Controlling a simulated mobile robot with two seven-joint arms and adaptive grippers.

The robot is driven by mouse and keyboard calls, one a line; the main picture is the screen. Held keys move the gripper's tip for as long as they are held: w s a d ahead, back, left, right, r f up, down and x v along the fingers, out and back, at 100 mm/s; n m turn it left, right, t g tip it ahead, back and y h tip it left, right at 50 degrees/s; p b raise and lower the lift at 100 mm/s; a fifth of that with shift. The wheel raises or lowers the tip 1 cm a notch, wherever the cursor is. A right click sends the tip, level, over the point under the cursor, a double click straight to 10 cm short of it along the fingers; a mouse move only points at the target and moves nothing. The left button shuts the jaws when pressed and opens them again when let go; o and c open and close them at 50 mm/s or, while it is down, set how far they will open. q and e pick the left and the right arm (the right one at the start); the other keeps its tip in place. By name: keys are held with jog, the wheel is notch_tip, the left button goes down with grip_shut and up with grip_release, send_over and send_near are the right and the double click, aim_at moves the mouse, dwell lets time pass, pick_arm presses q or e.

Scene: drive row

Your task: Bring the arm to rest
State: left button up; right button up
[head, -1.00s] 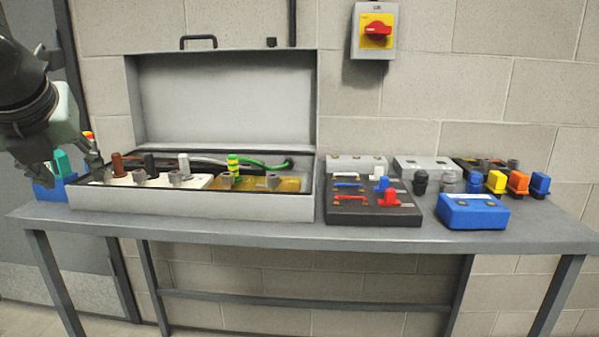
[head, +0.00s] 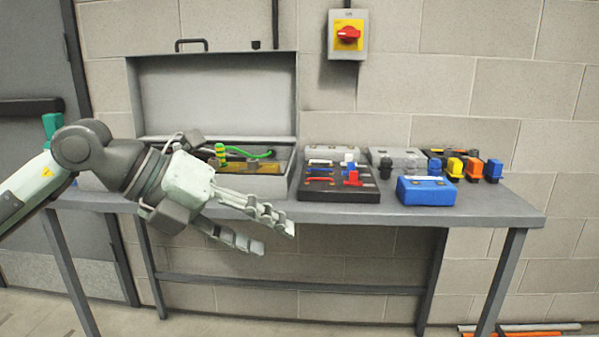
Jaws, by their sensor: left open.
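My left arm comes in from the left edge of the head view. Its gripper (head: 277,237) is open and empty, with the fingers pointing right and slightly down. It shows in front of the table's front edge and touches nothing that I can see. A green-and-yellow plug (head: 221,154) and a green cable in the case still show. My right gripper is not in view.
The grey table (head: 430,212) carries a black board with red and blue handles (head: 335,190), a blue box (head: 426,191) and several coloured blocks at the right. A red-and-yellow switch (head: 348,34) is on the wall. Orange and grey rods lie on the floor at lower right.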

pick_arm(q)
jog(key=s+d+r+g+h, duration=0.1)
jog(key=d+r+h, duration=0.1)
jog(key=d+h, duration=0.35)
jog(key=w+r+n+t+h, duration=0.4)
jog(key=r+n+h, duration=0.1)
jog(key=n, duration=0.1)
jog(key=w+a+f+n+t+y, duration=1)
jog(key=a+n+t, duration=0.35)
jog(key=n, duration=0.35)
jog(key=a+f+n+g+y, duration=0.1)
jog(key=a+f+n+y, duration=0.3)
jog(key=f, duration=0.4)
jog(key=a+f+n+g+y, duration=0.2)
jog(key=a+f+n+y, duration=0.25)
jog(key=f, duration=0.35)
jog(key=s+a+f+n+g+y, duration=0.2)
jog(key=s+a+f+g, duration=0.3)
jog(key=f, duration=0.6)
jog(key=s+f+n+g+y, duration=0.1)
jog(key=s+f+g+y, duration=0.1)
jog(key=s+f, duration=0.7)
jog(key=s+f+n+g+h, duration=0.1)
jog(key=s+f+g, duration=0.6)
jog(key=s+f, duration=0.7)
jog(key=s, duration=0.3)
jog(key=shift+f, duration=0.4)
